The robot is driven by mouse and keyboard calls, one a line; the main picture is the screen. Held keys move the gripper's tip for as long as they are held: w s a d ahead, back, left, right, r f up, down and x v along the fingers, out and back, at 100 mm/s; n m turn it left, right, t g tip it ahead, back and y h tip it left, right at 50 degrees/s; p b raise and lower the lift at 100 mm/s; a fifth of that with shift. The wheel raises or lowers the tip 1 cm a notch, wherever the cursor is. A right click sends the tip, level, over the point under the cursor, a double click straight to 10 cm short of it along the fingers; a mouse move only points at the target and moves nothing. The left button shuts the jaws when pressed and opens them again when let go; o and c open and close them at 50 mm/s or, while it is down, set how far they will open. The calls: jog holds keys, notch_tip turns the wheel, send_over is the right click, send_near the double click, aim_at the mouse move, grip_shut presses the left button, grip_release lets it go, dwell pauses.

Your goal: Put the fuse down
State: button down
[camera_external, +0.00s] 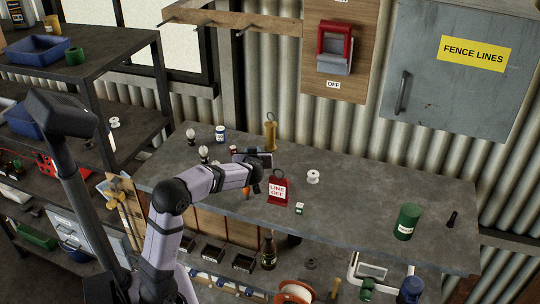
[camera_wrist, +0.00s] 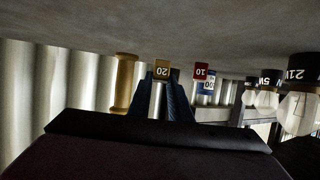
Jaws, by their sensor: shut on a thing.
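A fuse with a tan cap marked 20 (camera_wrist: 161,70) and a silvery body shows in the wrist view, between my gripper's dark blue fingers (camera_wrist: 168,100). My gripper is shut on it. The wrist picture is upside down, with the grey bench top (camera_wrist: 150,25) along its upper edge. The fuse's cap is close to the bench; I cannot tell whether it touches. In the outside view my gripper (camera_external: 254,170) is low over the bench (camera_external: 350,215), left of a red LINE OFF tag (camera_external: 278,190). The held fuse cannot be made out there.
A red-capped fuse marked 10 (camera_wrist: 201,71) and bulbs (camera_wrist: 298,108) stand nearby. A brass-coloured piece with a ring (camera_external: 270,134) is behind my gripper. A white spool (camera_external: 313,176) and green can (camera_external: 407,221) are to the right. Bench between spool and can is clear.

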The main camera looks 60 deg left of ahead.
jog(key=shift+f, duration=0.4)
jog(key=shift+f, duration=0.15)
jog(key=c, duration=1.6)
grip_release()
jog(key=shift+c, duration=0.2)
